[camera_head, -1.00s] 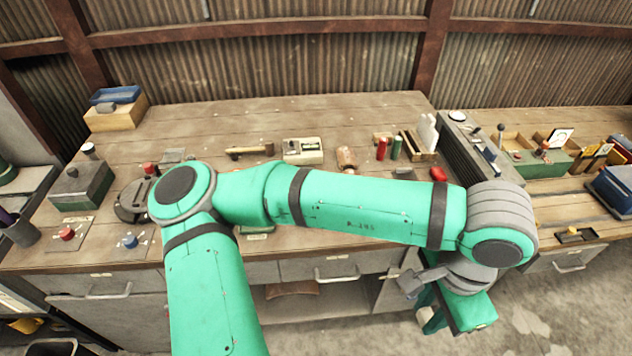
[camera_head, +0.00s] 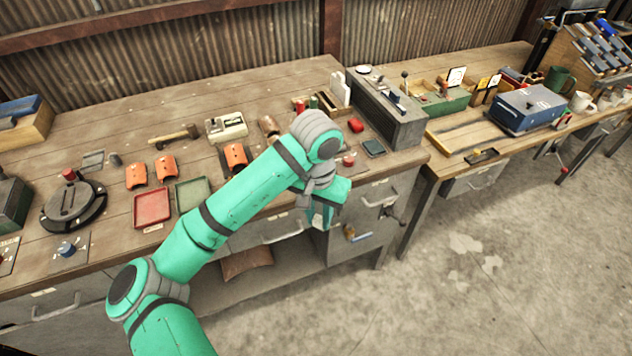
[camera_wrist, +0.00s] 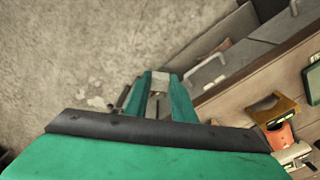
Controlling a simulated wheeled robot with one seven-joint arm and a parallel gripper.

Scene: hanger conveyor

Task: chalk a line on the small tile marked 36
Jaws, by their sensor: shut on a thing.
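Curved orange tiles lie on the left bench: a left one (camera_head: 136,176), a middle one (camera_head: 165,167) and a right one (camera_head: 236,157) nearer my arm. No number is readable, so I cannot tell which is marked 36. My gripper (camera_head: 322,216) hangs at the bench's front edge, right of the tiles. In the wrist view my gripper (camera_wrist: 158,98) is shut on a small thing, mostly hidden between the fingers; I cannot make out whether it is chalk. An orange piece (camera_wrist: 280,137) shows at that view's right.
A red tray (camera_head: 152,206) and a green tray (camera_head: 192,193) lie in front of the tiles. A mallet (camera_head: 175,136) lies behind. A grey machine (camera_head: 392,107) stands at the bench's right end. Open floor (camera_head: 480,270) lies to the right.

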